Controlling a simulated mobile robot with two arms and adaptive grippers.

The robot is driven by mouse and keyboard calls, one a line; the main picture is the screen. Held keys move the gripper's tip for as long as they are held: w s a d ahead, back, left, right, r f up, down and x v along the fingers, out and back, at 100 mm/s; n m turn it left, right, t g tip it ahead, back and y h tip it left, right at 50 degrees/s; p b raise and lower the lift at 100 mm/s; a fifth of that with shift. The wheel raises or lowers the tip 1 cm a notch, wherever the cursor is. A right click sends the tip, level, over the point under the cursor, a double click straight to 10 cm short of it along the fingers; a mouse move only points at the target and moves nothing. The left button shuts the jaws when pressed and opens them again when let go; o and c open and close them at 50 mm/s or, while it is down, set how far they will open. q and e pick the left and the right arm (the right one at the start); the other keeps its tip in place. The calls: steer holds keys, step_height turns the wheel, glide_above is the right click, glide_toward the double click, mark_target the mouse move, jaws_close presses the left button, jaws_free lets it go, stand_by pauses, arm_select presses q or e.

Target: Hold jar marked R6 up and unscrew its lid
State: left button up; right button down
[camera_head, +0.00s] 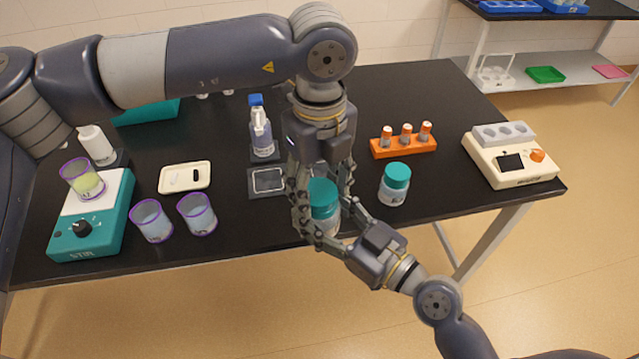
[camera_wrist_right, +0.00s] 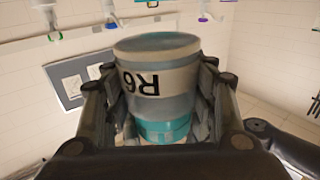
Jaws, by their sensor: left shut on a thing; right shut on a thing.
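The jar marked R6 (camera_wrist_right: 165,85) has a clear body, a white label and a teal lid (camera_head: 322,192). It is held up at the table's front edge. My right gripper (camera_head: 322,222) is shut around the jar's body from the lower right. In the right wrist view the jar fills the middle between the fingers, its label upside down and its teal lid (camera_wrist_right: 163,131) toward the bottom. My left gripper (camera_head: 322,185) comes down from above and is shut on the lid, with fingers on both sides. The lid is on the jar; the thread is hidden.
A second teal-lidded jar (camera_head: 395,184) stands on the table just right. Behind it is an orange rack (camera_head: 404,147) with vials. A bottle (camera_head: 262,135) stands behind left of my grippers. Purple-rimmed beakers (camera_head: 198,214) and a teal stirrer (camera_head: 92,222) are left. A cream instrument (camera_head: 510,158) is far right.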

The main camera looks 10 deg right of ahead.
arm_select(q)
steer(key=shift+a+r, duration=0.1)
steer(key=shift+r, duration=0.05)
steer(key=shift+r, duration=0.95)
